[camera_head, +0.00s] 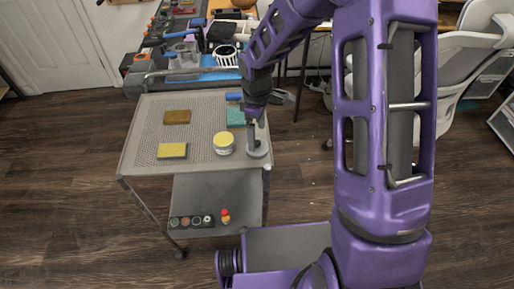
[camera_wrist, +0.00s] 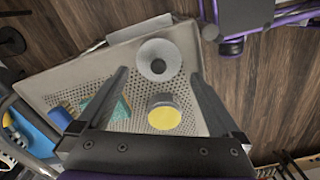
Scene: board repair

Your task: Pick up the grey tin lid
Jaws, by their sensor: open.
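A round grey piece with a dark centre, which looks to be the tin lid (camera_wrist: 159,52), lies on the perforated top of a grey cart (camera_head: 135,150). In the head view the grey piece (camera_head: 262,153) is at the cart's right edge, partly hidden by my gripper (camera_head: 252,120). In the wrist view my gripper (camera_wrist: 159,76) is open and empty, its fingers on either side of the grey piece in the picture. The gap in height is hard to judge. A round tin with a yellow top (camera_head: 223,143) stands just left of it and shows in the wrist view too (camera_wrist: 164,118).
A teal pad (camera_head: 236,117), brown block (camera_head: 177,117) and yellow sponge (camera_head: 172,151) lie on the cart. Several small round items (camera_head: 191,221) sit on its lower shelf. A cluttered workbench (camera_head: 190,60) is behind; an office chair (camera_head: 465,60) is at right.

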